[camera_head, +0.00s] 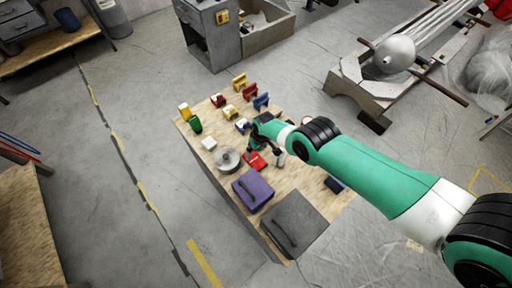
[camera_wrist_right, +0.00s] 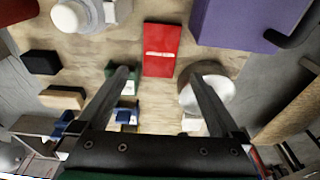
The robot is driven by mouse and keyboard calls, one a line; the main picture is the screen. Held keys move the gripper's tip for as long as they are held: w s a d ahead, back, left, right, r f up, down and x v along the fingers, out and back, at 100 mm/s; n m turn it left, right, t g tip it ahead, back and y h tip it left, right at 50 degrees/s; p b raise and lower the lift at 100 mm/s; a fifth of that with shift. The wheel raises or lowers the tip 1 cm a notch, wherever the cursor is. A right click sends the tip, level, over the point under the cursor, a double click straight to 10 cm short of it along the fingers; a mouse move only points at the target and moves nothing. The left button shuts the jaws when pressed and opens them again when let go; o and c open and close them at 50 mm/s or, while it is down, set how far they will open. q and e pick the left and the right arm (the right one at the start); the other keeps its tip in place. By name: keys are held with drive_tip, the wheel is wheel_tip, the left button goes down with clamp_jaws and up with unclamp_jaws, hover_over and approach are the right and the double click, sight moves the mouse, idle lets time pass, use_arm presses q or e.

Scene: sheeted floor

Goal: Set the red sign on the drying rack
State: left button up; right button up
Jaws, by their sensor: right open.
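The red sign (camera_head: 256,161) is a flat red piece with a white stripe, lying on the wooden table near its middle. In the right wrist view the sign (camera_wrist_right: 161,43) lies ahead of the fingertips, roughly centred between them. My right gripper (camera_head: 266,157) is above the table beside the sign; its open, empty fingers (camera_wrist_right: 158,75) also show in the right wrist view. I cannot tell which thing is the drying rack. My left gripper is not in view.
A round metal dish (camera_head: 228,160) and a purple case (camera_head: 253,189) lie close to the sign. A dark grey case (camera_head: 294,222) is at the table's near end. Several small yellow, red and blue items stand toward the far end, with a green item (camera_head: 196,125) and white block (camera_head: 209,143).

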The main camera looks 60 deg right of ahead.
use_arm(q)
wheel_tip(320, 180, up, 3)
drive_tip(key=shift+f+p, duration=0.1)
drive_tip(key=shift+p, duration=0.6)
use_arm(e)
drive_tip(key=shift+s+r, duration=0.2)
drive_tip(key=shift+r, duration=0.95)
